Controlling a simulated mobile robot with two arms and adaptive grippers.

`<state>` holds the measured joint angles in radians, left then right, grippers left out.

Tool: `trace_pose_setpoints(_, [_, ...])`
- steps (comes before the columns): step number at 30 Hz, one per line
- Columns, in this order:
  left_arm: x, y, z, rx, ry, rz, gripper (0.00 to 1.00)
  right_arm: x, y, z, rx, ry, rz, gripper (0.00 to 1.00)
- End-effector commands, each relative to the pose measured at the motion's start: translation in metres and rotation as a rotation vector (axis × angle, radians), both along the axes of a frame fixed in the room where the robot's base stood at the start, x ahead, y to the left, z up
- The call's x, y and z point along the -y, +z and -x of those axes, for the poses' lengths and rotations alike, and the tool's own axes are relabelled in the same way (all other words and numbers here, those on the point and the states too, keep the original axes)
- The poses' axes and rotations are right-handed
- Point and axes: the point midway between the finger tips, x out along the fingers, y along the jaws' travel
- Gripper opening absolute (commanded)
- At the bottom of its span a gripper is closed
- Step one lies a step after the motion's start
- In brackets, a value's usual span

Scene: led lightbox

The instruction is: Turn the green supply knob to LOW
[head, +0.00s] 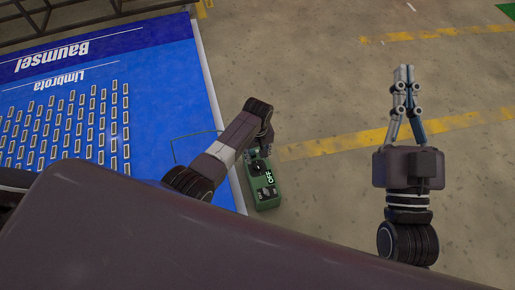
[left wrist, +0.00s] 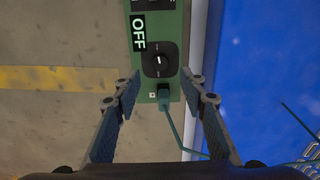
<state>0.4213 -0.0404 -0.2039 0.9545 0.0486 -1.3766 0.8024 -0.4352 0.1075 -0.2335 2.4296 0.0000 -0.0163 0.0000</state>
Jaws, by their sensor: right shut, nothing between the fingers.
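The green supply (head: 264,194) stands on the floor beside the blue panel, and its display reads OFF. Its black round knob (left wrist: 159,60) has a small light pointer mark and sits beside the display in the left wrist view. My left gripper (left wrist: 160,88) is open, its two fingers spread to either side of the supply's near end, with the knob just beyond the tips. Nothing is between the pads except the view of the supply and its plug. In the head view my left arm partly hides the supply's far end. My right gripper (head: 404,76) is shut and empty, well to the right.
A green plug (left wrist: 164,97) sits in the supply's end near the knob, and a thin cable (left wrist: 180,134) runs from it toward the blue panel (head: 165,66). The panel carries rows of small light pieces. Concrete floor with yellow lines (head: 340,143) is free to the right.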

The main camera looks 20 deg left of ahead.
Motion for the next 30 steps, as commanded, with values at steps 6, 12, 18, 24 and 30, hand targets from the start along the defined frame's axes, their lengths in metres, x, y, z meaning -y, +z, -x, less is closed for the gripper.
trace_pose_setpoints(6, [0.000,0.031,-0.001,0.002,0.001,0.000,0.39,0.000,0.000,0.000,0.000,0.000,0.000,0.00])
trace_pose_setpoints(12, [-0.001,0.045,0.000,0.001,0.001,-0.001,0.39,0.000,0.000,0.000,0.001,0.000,0.000,0.00])
trace_pose_setpoints(18, [-0.001,0.048,0.000,-0.001,0.001,-0.001,0.39,0.000,0.000,0.000,0.001,0.000,0.000,0.00])
trace_pose_setpoints(24, [0.000,0.047,0.000,0.000,0.001,0.000,0.39,0.000,0.000,0.000,0.001,0.000,0.000,0.00])
trace_pose_setpoints(30, [0.000,0.047,0.000,0.002,0.000,0.000,0.39,0.000,0.000,0.000,0.001,0.000,0.000,0.00])
